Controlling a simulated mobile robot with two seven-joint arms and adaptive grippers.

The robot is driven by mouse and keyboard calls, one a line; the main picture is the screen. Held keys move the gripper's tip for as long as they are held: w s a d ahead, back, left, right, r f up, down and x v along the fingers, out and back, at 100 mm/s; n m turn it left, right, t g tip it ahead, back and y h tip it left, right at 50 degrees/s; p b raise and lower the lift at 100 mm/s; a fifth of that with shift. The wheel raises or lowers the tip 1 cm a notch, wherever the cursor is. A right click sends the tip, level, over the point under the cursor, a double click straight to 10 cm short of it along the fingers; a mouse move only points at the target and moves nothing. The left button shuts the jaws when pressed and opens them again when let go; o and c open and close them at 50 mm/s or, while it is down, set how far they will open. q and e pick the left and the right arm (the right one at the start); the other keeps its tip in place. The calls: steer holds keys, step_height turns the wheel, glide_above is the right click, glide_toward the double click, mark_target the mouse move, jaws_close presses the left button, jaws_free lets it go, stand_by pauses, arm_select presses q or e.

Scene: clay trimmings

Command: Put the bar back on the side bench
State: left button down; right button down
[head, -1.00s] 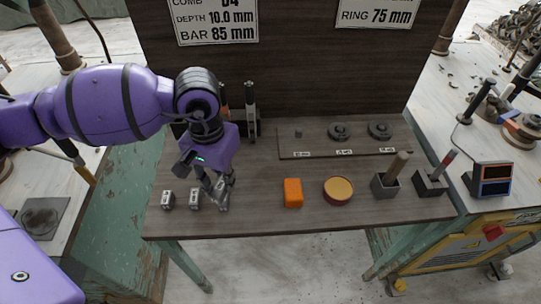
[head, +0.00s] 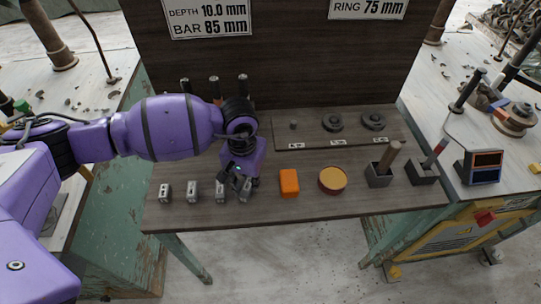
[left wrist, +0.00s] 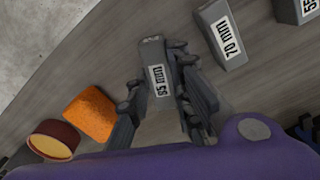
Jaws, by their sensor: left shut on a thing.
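My left gripper (head: 240,188) is low over the dark table (head: 330,216), at the right end of a row of small grey bars. The left wrist view shows a 70 mm bar (left wrist: 224,38) and part of another (left wrist: 297,10). My right gripper is not in view.
An orange block (head: 289,182) and a round tan-topped dish (head: 332,180) stand just right of the gripper. Grey holders (head: 379,177) are farther right. Pale benches with scraps flank the table at left (head: 95,55) and right (head: 500,165). A dark board rises behind.

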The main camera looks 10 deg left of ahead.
mark_target(248, 184)
arm_select(q)
steer(key=shift+f, duration=0.2)
steer(key=c, duration=1.6)
jaws_free()
steer(key=shift+o, duration=0.2)
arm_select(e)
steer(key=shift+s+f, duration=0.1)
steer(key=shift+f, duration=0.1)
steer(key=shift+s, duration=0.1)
arm_select(q)
steer(key=shift+r, duration=0.6)
step_height(248, 184, up, 11)
steer(key=shift+r, duration=0.15)
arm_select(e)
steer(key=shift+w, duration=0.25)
